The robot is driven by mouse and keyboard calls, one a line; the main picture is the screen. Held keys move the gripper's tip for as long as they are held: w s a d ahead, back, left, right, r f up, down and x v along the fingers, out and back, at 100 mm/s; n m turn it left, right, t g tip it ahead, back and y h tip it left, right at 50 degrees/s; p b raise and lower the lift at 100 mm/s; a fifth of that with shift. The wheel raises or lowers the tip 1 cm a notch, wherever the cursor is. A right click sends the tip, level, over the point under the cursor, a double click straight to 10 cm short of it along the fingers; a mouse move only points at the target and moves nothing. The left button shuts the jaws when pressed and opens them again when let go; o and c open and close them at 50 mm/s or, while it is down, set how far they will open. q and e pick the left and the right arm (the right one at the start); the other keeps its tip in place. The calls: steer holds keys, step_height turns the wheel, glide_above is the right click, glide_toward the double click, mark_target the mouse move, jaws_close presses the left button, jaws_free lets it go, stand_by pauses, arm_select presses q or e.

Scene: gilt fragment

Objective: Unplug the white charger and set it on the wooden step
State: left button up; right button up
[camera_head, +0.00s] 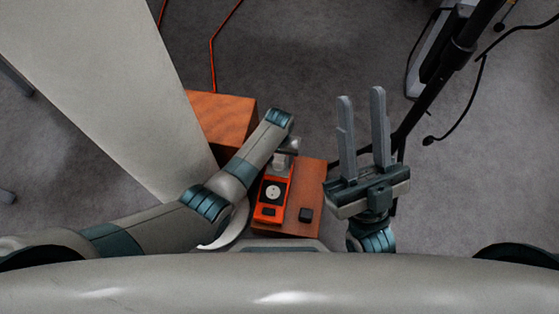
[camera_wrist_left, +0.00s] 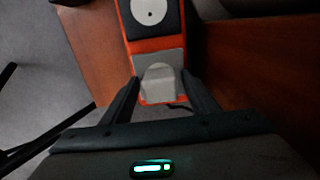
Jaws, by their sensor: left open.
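The white charger (camera_wrist_left: 158,80) sits at the end of the orange power strip (camera_head: 272,192), which also shows in the left wrist view (camera_wrist_left: 151,45). My left gripper (camera_wrist_left: 161,78) is open, with one finger on each side of the charger; whether they touch it I cannot tell. In the head view my left arm partly hides the charger and these fingers. A wooden block (camera_head: 222,118), which looks like the wooden step, stands at the upper left of the strip, partly covered by my arm. My right gripper (camera_head: 361,96) is open and empty, right of the strip.
A pale panel (camera_head: 110,85) stands at the left. A dark pole (camera_head: 440,85) and cables are at the upper right. An orange cable (camera_head: 212,60) runs across the grey floor.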

arm_select(q)
jaws_close()
